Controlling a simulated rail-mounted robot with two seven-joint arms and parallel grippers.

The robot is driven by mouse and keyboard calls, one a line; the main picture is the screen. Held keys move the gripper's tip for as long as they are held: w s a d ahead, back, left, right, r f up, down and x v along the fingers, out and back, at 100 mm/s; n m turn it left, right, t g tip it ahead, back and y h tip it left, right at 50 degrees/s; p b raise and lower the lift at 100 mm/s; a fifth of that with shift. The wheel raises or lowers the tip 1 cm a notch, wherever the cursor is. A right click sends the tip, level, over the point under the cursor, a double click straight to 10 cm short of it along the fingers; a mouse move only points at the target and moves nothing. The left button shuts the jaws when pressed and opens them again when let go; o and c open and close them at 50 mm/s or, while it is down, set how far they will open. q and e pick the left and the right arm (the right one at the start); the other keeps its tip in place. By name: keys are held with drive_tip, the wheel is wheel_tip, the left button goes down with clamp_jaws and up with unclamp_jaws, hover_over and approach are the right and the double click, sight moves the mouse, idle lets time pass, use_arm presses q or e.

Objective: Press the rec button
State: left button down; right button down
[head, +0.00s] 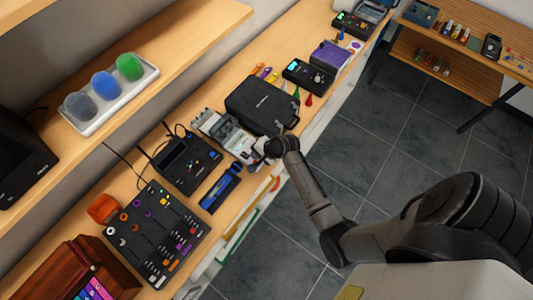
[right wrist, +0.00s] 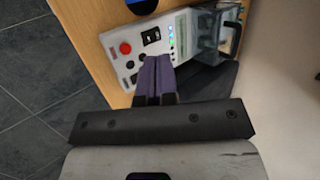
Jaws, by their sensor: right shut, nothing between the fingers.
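A white instrument (head: 238,143) lies on the wooden bench in the head view, partly hidden by my right gripper (head: 260,155). In the right wrist view its panel (right wrist: 157,25) shows a round red button (right wrist: 125,48), black switches (right wrist: 151,36), dark knobs, a small display and lit indicators. No label reads clearly, so I cannot tell which control is the rec button. My right gripper's purple fingers (right wrist: 157,62) are shut and empty, over the panel's near edge beside the dark knobs. I cannot tell whether they touch it. My left gripper is not in view.
A clear-lidded box (right wrist: 212,38) stands at the instrument's end. A black case (head: 262,104) is behind my right gripper. A blue device (head: 221,187) and a dark console (head: 186,164) are nearby on the left. Tiled floor (head: 345,160) lies beyond the bench edge.

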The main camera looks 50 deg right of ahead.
drive_tip(key=shift+w+d+r+m+t, duration=0.1)
drive_tip(key=shift+w+m+t, duration=0.15)
drive_tip(key=shift+m, duration=1.05)
drive_tip(key=shift+w+d+r+m+t, duration=0.15)
drive_tip(key=shift+w+m+t, duration=0.15)
drive_tip(key=shift+m, duration=1)
drive_tip(key=shift+w+d+r+m+t, duration=0.1)
drive_tip(key=shift+w+m+t, duration=0.15)
drive_tip(key=shift+m, duration=1.05)
drive_tip(key=shift+f, duration=0.15)
drive_tip(key=b, duration=0.7)
hover_over(255, 162)
drive_tip(key=f, duration=0.6)
drive_tip(key=shift+s, duration=0.2)
wheel_tip(255, 162, down, 2)
drive_tip(key=shift+f+b, duration=0.1)
drive_tip(key=shift+b, duration=0.55)
drive_tip(key=shift+f, duration=0.15)
